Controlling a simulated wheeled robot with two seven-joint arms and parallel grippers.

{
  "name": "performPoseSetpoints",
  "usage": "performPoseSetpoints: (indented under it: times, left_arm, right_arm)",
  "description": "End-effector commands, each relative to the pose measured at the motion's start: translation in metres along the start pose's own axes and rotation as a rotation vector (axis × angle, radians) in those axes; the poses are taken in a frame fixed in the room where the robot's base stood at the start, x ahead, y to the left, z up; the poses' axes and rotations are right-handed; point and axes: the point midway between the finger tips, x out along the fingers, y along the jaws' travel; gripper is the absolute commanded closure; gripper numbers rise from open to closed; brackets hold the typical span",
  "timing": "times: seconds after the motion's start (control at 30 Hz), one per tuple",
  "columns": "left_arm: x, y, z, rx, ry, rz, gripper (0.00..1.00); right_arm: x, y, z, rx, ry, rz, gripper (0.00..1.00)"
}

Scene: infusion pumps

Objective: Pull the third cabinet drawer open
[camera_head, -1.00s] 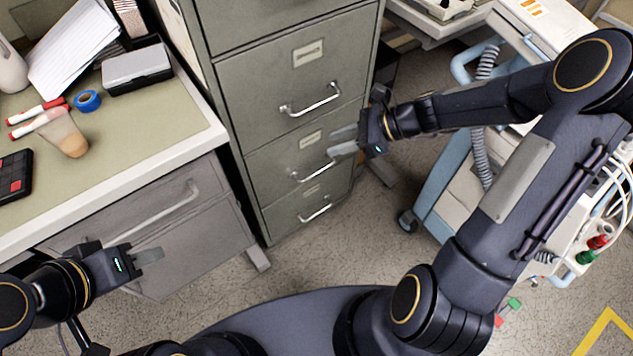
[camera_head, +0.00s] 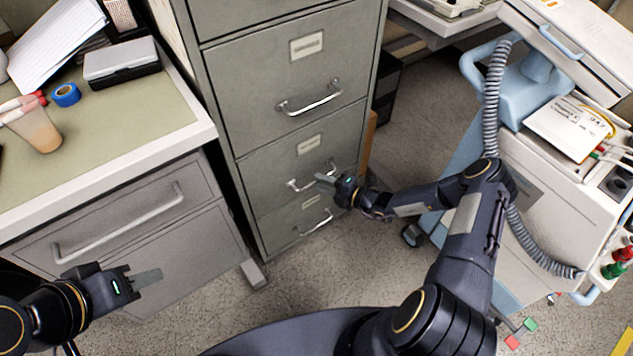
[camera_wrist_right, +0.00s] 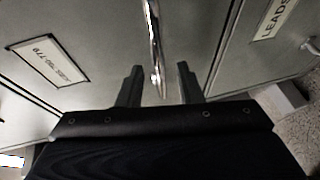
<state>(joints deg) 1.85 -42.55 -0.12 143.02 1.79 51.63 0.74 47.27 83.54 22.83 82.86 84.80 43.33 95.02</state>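The grey-green metal cabinet (camera_head: 290,125) stands in the middle of the head view. Its third drawer (camera_head: 270,180) looks closed flush, with a silver bar handle (camera_head: 298,186) below a label. My right gripper (camera_head: 326,180) is at the right part of this handle. In the right wrist view the handle (camera_wrist_right: 154,40) runs in between the two dark fingers (camera_wrist_right: 158,86), with gaps on both sides, so the gripper is open around it. My left gripper (camera_head: 146,278) is far from the cabinet, in front of the desk; its finger gap is not clear.
The second drawer's handle (camera_head: 308,104) is above and the bottom drawer's handle (camera_head: 316,222) below. A desk (camera_head: 150,130) stands left. A medical cart (camera_head: 545,190) with a grey hose stands right. The floor before the cabinet (camera_head: 320,270) is clear.

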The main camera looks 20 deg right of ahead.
Motion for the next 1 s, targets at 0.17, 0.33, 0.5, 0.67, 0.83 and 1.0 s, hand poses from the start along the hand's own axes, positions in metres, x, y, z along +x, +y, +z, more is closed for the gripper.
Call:
performPoseSetpoints:
  times: [0.17,0.33,0.5,0.67,0.83,1.0]
  left_arm:
    - [0.003,-0.001,0.002,0.0,0.0,0.0,0.64]
    - [0.003,-0.001,0.002,0.0,0.0,0.0,0.64]
    - [0.003,-0.001,0.002,0.0,0.0,0.0,0.64]
    - [0.003,-0.001,0.002,0.0,0.0,0.0,0.64]
    - [0.003,-0.001,0.002,0.0,0.0,0.0,0.64]
    - [0.003,-0.001,0.002,0.0,0.0,0.0,0.64]
  right_arm:
    - [0.022,-0.001,0.0,-0.001,0.001,0.0,0.67]
    - [0.029,0.0,0.0,-0.002,0.0,-0.001,0.67]
    - [0.029,0.0,0.0,-0.002,0.0,-0.001,0.67]
    - [0.029,0.0,0.0,-0.002,0.001,-0.001,0.84]
    - [0.029,0.0,0.0,-0.003,0.001,-0.001,1.0]
    - [0.029,0.0,0.0,-0.003,0.001,-0.001,1.0]
